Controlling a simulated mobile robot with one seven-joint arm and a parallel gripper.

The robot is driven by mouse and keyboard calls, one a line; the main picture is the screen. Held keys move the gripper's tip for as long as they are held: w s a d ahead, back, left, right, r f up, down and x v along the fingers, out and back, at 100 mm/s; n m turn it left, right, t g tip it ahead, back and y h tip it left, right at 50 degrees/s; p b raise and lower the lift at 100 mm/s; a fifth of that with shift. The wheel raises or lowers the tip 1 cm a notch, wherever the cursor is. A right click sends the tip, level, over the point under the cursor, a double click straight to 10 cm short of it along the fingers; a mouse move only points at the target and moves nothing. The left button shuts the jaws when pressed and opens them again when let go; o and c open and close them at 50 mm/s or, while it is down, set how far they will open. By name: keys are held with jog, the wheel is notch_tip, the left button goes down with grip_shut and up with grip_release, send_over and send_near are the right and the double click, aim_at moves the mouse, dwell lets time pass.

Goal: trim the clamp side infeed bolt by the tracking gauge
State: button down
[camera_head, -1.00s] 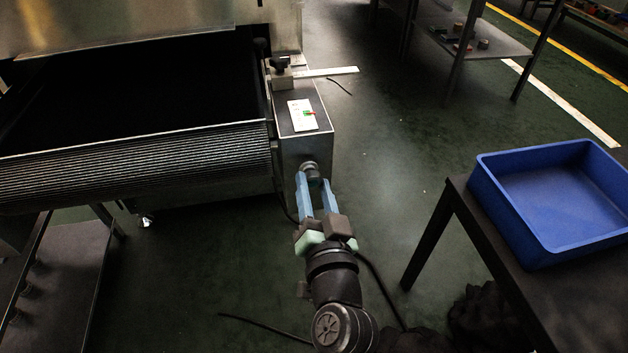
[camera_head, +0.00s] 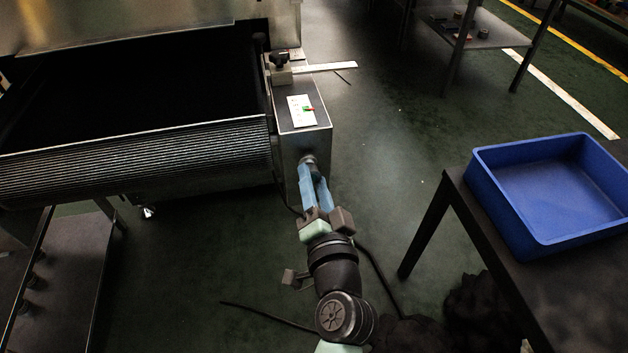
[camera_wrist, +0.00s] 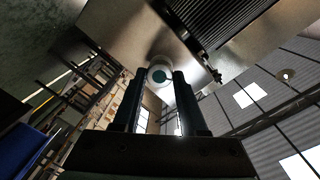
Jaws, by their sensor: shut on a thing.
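The infeed bolt (camera_head: 308,161) sticks out of the front face of the metal housing (camera_head: 304,117) at the belt's right end. My gripper (camera_head: 312,172) is shut on the bolt's head with its blue fingers. In the wrist view the round bolt head (camera_wrist: 160,74) shows between the tips of the two dark fingers. The tracking gauge (camera_head: 301,110) is a white plate with a green and red pointer on top of the housing. Its markings are too small to read. A dark clamp knob (camera_head: 279,62) sits on a block behind it, beside a pale flat bar (camera_head: 324,68).
The dark belt (camera_head: 130,95) and its ridged roller (camera_head: 140,158) lie left of the housing. A blue bin (camera_head: 545,245) stands on a dark table (camera_head: 470,230) at right. Cables (camera_head: 265,318) lie on the floor. Floor between housing and table is clear.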

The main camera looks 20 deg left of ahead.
jog(key=shift+c, duration=2.2)
grip_release()
jog(key=v, duration=1.3)
